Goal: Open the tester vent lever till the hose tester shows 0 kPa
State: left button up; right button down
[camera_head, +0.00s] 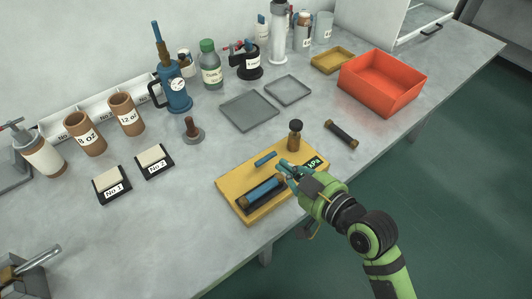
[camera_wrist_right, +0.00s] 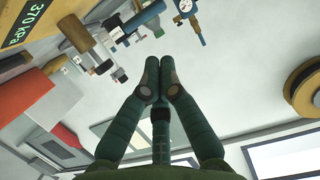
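The hose tester is a yellow board (camera_head: 228,186) on the table. A dark hose piece with brass ends (camera_head: 262,194) lies on it. A blue bar (camera_head: 265,159), which may be the vent lever, sits near its back edge; a blue bar (camera_wrist_right: 148,12) also shows in the right wrist view. The display (camera_wrist_right: 22,22) reads 370 kPa there; the head view shows only "kPa" (camera_head: 316,162). My right gripper (camera_head: 286,168) is over the tester's right part, fingertips together (camera_wrist_right: 158,66) with nothing seen between them. Contact with the tester cannot be told. My left gripper is out of view.
A red bin (camera_head: 382,82) and grey trays (camera_head: 249,110) are farther back. A blue pump with a gauge (camera_head: 175,88) stands at back left.

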jog(key=r, duration=0.1)
jog(key=p, duration=0.2)
send_over(265, 160)
jog(key=w+a, duration=0.2)
jog(key=f, duration=0.1)
jog(key=s+d+f, duration=0.1)
jog(key=f+p, duration=0.1)
jog(key=shift+s+d+f+t, duration=0.15)
jog(key=shift+s+d+t, duration=0.05)
jog(key=shift+d+t, duration=0.15)
jog(key=shift+s+d+f, duration=0.2)
jog(key=shift+s+d, duration=0.1)
jog(key=shift+s, duration=0.05)
jog(key=shift+f, duration=0.1)
jog(key=shift+w+a, duration=0.1)
